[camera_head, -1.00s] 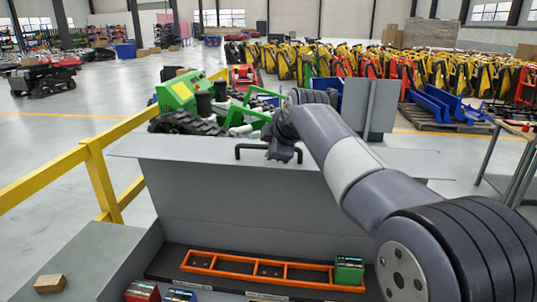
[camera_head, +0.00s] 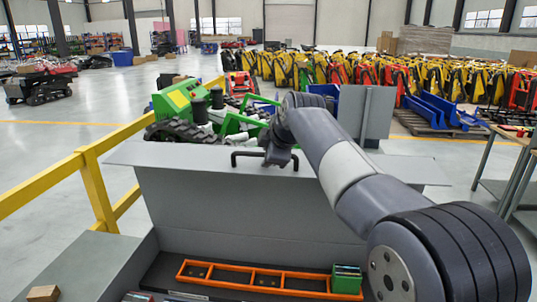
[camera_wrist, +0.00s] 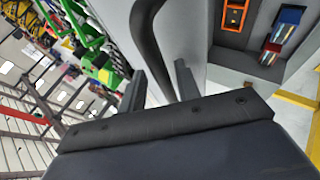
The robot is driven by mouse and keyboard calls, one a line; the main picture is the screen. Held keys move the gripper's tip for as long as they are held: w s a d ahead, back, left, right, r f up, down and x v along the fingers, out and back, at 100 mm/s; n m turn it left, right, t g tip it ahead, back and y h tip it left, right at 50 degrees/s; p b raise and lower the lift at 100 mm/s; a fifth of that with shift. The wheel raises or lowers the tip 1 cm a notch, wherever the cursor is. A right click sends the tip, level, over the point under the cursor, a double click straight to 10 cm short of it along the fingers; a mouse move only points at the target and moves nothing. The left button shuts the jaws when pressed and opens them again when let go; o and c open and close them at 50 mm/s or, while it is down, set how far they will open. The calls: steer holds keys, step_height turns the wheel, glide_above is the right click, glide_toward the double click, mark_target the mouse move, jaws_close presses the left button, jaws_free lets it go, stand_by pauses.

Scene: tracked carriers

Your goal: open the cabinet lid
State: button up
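The cabinet lid (camera_head: 225,200) is a grey panel standing raised behind the open cabinet, its inner face toward me. A black bar handle (camera_head: 240,153) sits at its upper edge. My gripper (camera_head: 279,157) is at the right end of this handle in the head view. In the wrist view, my gripper (camera_wrist: 158,85) has its two fingers apart, with the handle (camera_wrist: 143,35) running between them. A gap shows between the handle and the right finger; contact on the left side is unclear. The lid also shows in the wrist view (camera_wrist: 185,35).
An orange divided rack (camera_head: 230,276) lies inside the cabinet with a green-topped block (camera_head: 346,279) at its right. A cardboard box (camera_head: 43,294) rests on the left grey surface. A yellow railing (camera_head: 95,185) stands left; a green machine (camera_head: 180,98) stands behind the lid.

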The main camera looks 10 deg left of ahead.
steer(key=shift+f, duration=0.1)
steer(key=b+v, duration=0.2)
steer(key=v, duration=0.9)
